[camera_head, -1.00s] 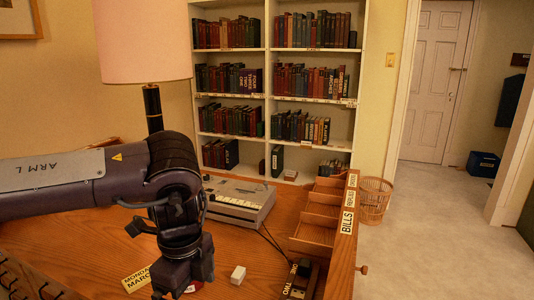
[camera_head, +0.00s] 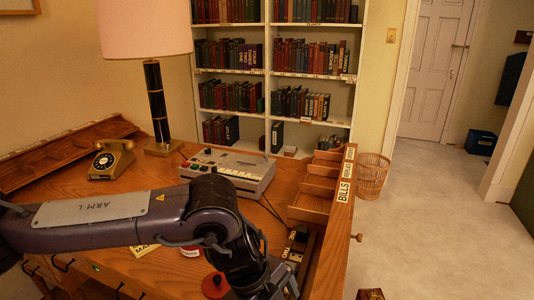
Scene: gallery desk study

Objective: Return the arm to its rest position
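My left arm (camera_head: 90,222), labelled "ARM L", comes in from the left and reaches across the front of the wooden desk (camera_head: 150,185). Its wrist bends down near the bottom middle of the head view. The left gripper (camera_head: 268,288) is at the bottom edge, partly cut off, so its fingers cannot be made out. It is over the desk's front part, left of the drawer-like wooden rack (camera_head: 310,206) labelled "BILLS". My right gripper is not in view.
A gold telephone (camera_head: 110,160), a lamp (camera_head: 158,105) and a grey keyed machine (camera_head: 230,170) stand behind the arm. A red round object (camera_head: 214,286) lies close to the wrist. A wicker basket (camera_head: 372,176) stands on the open floor at right.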

